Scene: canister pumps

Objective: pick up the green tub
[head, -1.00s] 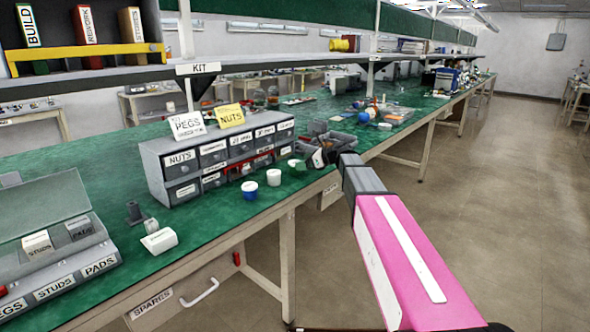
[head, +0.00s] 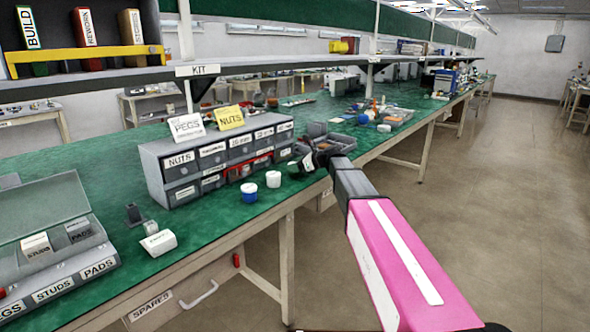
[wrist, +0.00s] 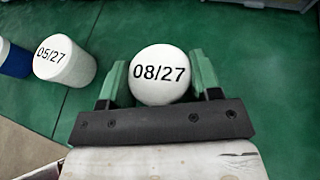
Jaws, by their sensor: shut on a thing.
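The green tub shows its round white lid (wrist: 160,75), marked 08/27, in the wrist view. It is between the two green-tipped fingers of my gripper (wrist: 160,88), which is shut on it. The lid hides the tub's body from above. In the head view my gripper (head: 306,164) is at the bench's front edge, by the right end of the drawer unit, and largely covers the tub. I cannot tell whether the tub is clear of the bench top.
A white tub (head: 273,179), lid marked 05/27 in the wrist view (wrist: 65,62), and a blue tub with white lid (head: 249,193) stand just left. The grey drawer unit (head: 180,192) is behind them. Grey bins (head: 330,142) stand beyond my gripper. Bench to the front left is partly clear.

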